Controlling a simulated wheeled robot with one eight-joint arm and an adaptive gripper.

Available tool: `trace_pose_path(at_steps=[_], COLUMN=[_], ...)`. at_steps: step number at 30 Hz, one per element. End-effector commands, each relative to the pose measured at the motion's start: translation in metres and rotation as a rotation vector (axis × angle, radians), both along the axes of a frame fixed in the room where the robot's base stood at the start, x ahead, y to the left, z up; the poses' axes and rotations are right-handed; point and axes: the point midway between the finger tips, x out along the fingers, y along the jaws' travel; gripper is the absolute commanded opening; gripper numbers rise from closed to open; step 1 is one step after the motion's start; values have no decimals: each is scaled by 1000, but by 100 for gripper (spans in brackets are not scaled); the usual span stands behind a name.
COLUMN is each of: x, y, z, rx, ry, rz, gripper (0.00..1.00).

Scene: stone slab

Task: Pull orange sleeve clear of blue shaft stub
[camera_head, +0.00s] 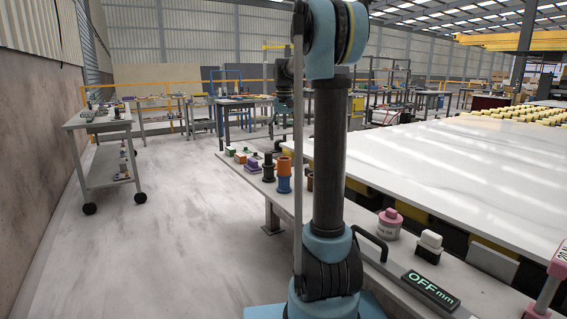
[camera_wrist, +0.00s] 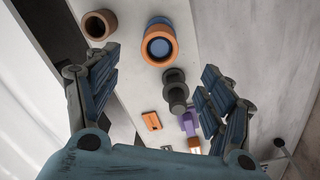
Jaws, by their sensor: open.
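The orange sleeve (camera_head: 284,165) sits around the upper part of the upright blue shaft stub (camera_head: 284,185) on the narrow grey bench. In the wrist view the sleeve (camera_wrist: 146,55) is a ring seen from above, with the stub's blue end (camera_wrist: 159,46) inside it. My gripper (camera_wrist: 161,64) is open and empty, its fingers spread left and right in the wrist view. The sleeve shows between and beyond the fingertips, apart from both. In the head view my arm hides part of the bench beside the stub.
A black spool-shaped part (camera_wrist: 175,92) stands close to the sleeve. A brown ring (camera_wrist: 99,24) lies near the left fingertip. Purple (camera_wrist: 188,122) and orange (camera_wrist: 151,121) blocks lie nearby. A large white slab (camera_head: 450,160) borders the bench; open floor (camera_head: 170,230) lies left.

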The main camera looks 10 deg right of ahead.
Motion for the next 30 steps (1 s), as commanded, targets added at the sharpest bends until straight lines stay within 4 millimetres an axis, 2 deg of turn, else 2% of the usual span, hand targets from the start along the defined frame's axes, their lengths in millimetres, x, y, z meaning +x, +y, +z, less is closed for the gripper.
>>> trace_pose_path(at_steps=[18,24,30], x=[0,0,0], y=[0,0,0], z=[-99,-121,-130], rx=[0,0,0], ry=[0,0,0], rz=[0,0,1], gripper=[74,74,74])
